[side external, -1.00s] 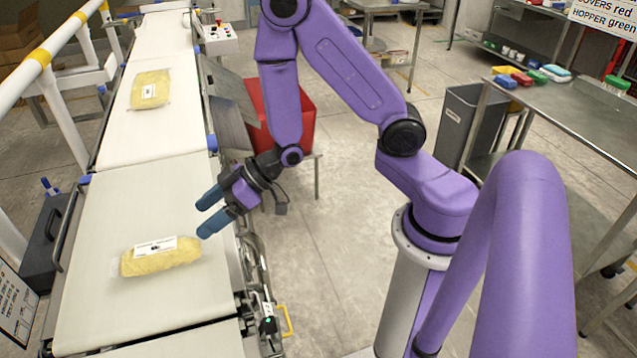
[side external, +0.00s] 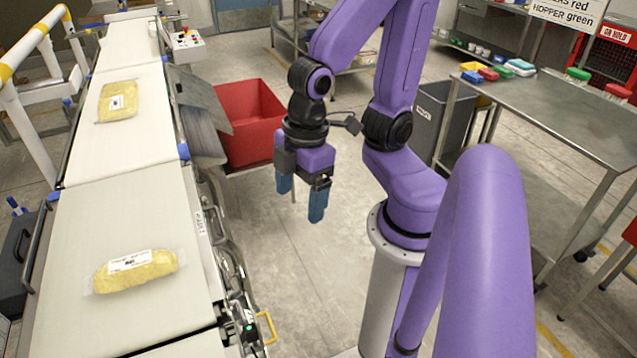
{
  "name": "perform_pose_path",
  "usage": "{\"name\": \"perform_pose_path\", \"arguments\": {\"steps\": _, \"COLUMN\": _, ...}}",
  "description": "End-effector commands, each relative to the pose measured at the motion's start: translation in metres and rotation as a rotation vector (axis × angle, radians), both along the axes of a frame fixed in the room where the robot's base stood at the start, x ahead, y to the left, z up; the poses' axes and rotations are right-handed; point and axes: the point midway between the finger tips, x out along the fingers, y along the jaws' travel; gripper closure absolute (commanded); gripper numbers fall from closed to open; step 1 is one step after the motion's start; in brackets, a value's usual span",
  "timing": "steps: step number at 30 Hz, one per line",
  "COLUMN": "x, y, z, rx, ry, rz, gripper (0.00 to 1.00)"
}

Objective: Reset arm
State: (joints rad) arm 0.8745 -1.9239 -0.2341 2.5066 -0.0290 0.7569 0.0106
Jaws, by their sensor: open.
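My gripper (side external: 301,203) hangs with its blue fingers pointing down, over the floor gap to the right of the conveyor belt (side external: 115,225). The fingers are apart with nothing between them. One yellow bag (side external: 137,270) with a white label lies on the near part of the belt. Another yellow bag (side external: 117,101) with a label lies on the farther belt section. My gripper is clear of both bags and of the belt.
A red bin (side external: 252,125) stands beside the belt behind my gripper. A grey bin (side external: 437,115) and a steel table (side external: 560,115) with coloured items stand at right. A control box (side external: 187,42) sits by the far belt. The floor below my gripper is open.

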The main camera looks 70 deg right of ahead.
Motion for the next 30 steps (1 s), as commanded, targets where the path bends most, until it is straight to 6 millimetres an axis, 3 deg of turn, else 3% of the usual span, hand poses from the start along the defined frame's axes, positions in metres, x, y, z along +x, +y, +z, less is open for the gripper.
{"name": "perform_pose_path", "arguments": {"steps": 6, "x": -0.026, "y": -0.017, "z": 0.012, "rx": -0.056, "ry": 0.055, "rz": 0.040, "gripper": 0.16}}
{"name": "perform_pose_path", "arguments": {"steps": 30, "x": -0.027, "y": -0.018, "z": 0.012, "rx": -0.062, "ry": 0.059, "rz": 0.040, "gripper": 0.16}}
